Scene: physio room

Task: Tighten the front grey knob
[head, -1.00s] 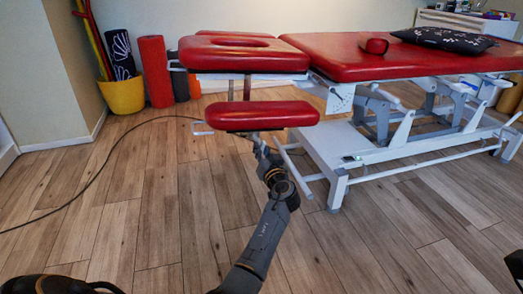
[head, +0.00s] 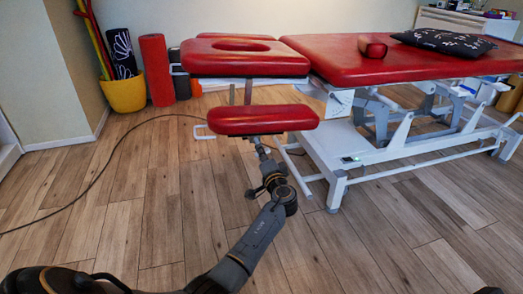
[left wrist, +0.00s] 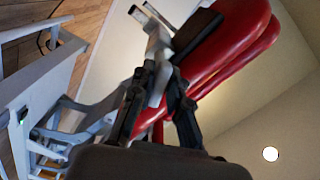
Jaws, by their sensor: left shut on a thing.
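The red armrest pad (head: 262,119) hangs below the red headrest (head: 245,56) of the treatment table. My left gripper (head: 261,148) is under this pad, reaching up from below. In the left wrist view my left gripper (left wrist: 152,92) has its two dark fingers on either side of grey metal parts under the red pads (left wrist: 225,45). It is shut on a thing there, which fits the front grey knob. The knob itself is hidden by the fingers and cannot be made out clearly. My right gripper is not clearly seen.
The white table frame (head: 335,150) stands right of my left arm. A red bolster (head: 372,47) and a dark pillow (head: 445,40) lie on the table top (head: 345,62). A yellow bucket (head: 124,95) stands back left. A cable crosses the wooden floor, otherwise clear on the left.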

